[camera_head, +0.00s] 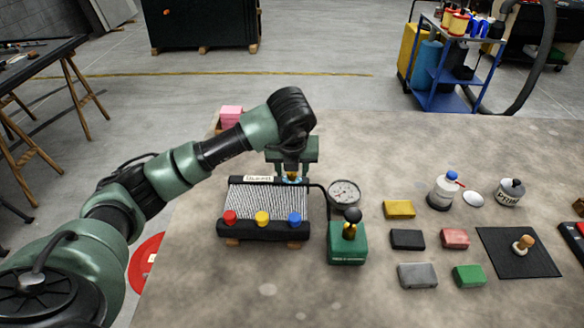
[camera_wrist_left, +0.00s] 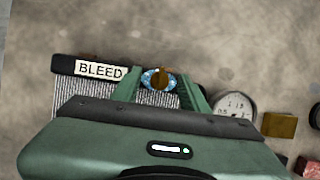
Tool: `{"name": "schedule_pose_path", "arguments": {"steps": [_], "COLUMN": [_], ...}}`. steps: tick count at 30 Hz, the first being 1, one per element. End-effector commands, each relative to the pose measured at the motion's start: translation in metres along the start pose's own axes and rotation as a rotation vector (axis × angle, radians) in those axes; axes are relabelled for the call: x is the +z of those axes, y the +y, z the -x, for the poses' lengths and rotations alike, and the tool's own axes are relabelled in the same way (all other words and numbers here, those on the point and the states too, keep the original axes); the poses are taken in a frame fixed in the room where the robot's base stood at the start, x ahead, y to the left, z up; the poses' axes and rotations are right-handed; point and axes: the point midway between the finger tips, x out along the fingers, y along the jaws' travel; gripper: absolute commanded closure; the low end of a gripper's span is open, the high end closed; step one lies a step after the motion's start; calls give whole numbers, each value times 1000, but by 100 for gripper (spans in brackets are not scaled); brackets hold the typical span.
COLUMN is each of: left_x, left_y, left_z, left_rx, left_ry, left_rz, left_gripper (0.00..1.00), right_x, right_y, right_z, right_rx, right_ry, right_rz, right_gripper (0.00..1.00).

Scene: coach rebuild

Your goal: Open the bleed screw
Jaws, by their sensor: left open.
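The bleed screw (camera_wrist_left: 161,79) shows in the left wrist view as a brass piece with blue beside it, at the radiator's far edge. In the head view it is a small spot of brass and blue (camera_head: 292,177), partly hidden below my gripper. My left gripper (camera_head: 292,170) is open and points down over it. In the left wrist view its two fingers stand on either side of the screw, with gaps visible. The radiator (camera_head: 262,232) lies on the bench, with a BLEED label (camera_wrist_left: 100,71) left of the screw. My right gripper is not in view.
Right of the radiator stand a green pump unit (camera_head: 347,250) and a round gauge (camera_head: 344,193). Several coloured blocks, a white bottle (camera_head: 443,192) and a tin (camera_head: 510,194) are further right. A black mat (camera_head: 508,268) bears a wooden-handled tool. A pink block (camera_head: 231,117) is at the far left.

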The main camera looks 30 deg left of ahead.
Motion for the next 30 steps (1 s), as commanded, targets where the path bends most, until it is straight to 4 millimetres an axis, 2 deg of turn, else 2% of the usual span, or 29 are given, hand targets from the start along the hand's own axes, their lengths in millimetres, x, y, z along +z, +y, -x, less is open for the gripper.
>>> {"name": "schedule_pose_path", "arguments": {"steps": [4, 12, 15, 20, 30], "left_x": [1, 1, 1, 1, 1], "left_y": [-1, -1, -1, 0, 0], "left_z": [13, 59, 70, 78, 78], "left_rx": [-4, -4, -3, -1, -1], "left_ry": [-4, -5, -4, -3, -2], "left_rz": [1, 1, 0, 1, 1], "left_gripper": [56, 56, 56, 56, 56], "right_x": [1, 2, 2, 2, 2], "right_y": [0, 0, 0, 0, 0], "right_z": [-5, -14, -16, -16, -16], "right_rx": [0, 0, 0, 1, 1], "right_ry": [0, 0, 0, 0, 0], "right_rz": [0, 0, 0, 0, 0], "right_gripper": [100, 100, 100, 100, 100]}}
